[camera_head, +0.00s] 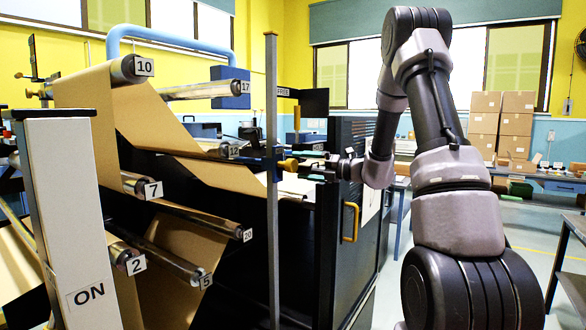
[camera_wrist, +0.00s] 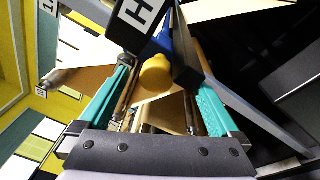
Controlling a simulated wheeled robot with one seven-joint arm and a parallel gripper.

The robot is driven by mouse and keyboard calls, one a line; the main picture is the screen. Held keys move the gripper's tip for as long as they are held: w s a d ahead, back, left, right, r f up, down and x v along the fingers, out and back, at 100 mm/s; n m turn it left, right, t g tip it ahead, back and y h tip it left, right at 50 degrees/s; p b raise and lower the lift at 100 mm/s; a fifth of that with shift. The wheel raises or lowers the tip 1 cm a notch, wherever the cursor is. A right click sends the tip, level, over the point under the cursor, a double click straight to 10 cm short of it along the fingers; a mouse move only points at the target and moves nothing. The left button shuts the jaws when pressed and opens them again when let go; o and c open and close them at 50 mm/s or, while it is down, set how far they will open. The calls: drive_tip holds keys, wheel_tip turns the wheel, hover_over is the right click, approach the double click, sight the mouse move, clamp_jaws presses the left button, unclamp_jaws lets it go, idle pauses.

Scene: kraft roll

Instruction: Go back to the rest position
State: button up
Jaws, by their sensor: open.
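My gripper (camera_head: 318,168) is at the end of my raised arm, close to the paper machine and pointing left. It is open; the wrist view shows its two teal-lined fingers apart (camera_wrist: 162,85). A yellow knob (camera_head: 288,164) on a blue mount (camera_head: 264,163) sits just in front of the fingertips. In the wrist view the yellow knob (camera_wrist: 155,73) appears between the fingers, and I see no contact with them. Whether it lies inside the finger depth is hard to tell.
Kraft paper (camera_head: 90,95) runs over numbered rollers at left. A thin grey upright post (camera_head: 272,230) stands beside the knob. A black cabinet (camera_head: 345,265) with a yellow handle (camera_head: 350,222) is below my forearm. Cardboard boxes (camera_head: 500,125) stand at the back right.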

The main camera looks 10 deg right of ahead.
drive_tip(key=shift+v, duration=1.05)
drive_tip(key=shift+s+d, duration=0.15)
drive_tip(key=shift+s, duration=0.15)
drive_tip(key=shift+s+d+f, duration=0.1)
drive_tip(key=shift+s+d, duration=0.45)
drive_tip(key=shift+s, duration=0.15)
drive_tip(key=shift+s+d, duration=0.5)
drive_tip(key=shift+s, duration=0.25)
